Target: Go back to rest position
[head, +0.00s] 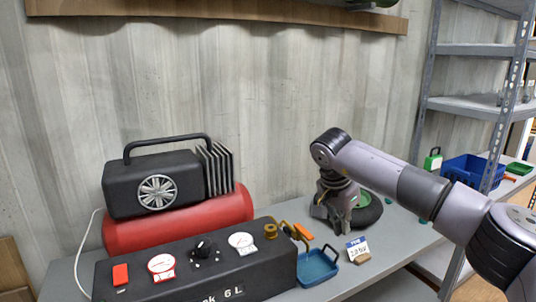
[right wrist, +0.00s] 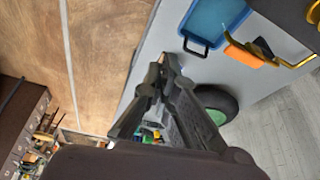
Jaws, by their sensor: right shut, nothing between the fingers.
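My right arm comes in from the right in the head view. Its gripper (head: 340,222) points down over the grey bench, in front of a black wheel with a green hub (head: 372,211). In the right wrist view the fingers (right wrist: 166,62) are closed together with nothing between them. The wheel (right wrist: 220,104) lies just beside the fingers there. I cannot tell whether the gripper touches the wheel or the bench. My left gripper is not in view.
A red and black compressor (head: 180,224) with a gauge panel fills the bench's left. A blue tray (head: 318,268), an orange piece (head: 303,231) and a small price card (head: 357,250) lie near the gripper. A metal shelf (head: 470,102) and a blue crate (head: 470,170) stand right.

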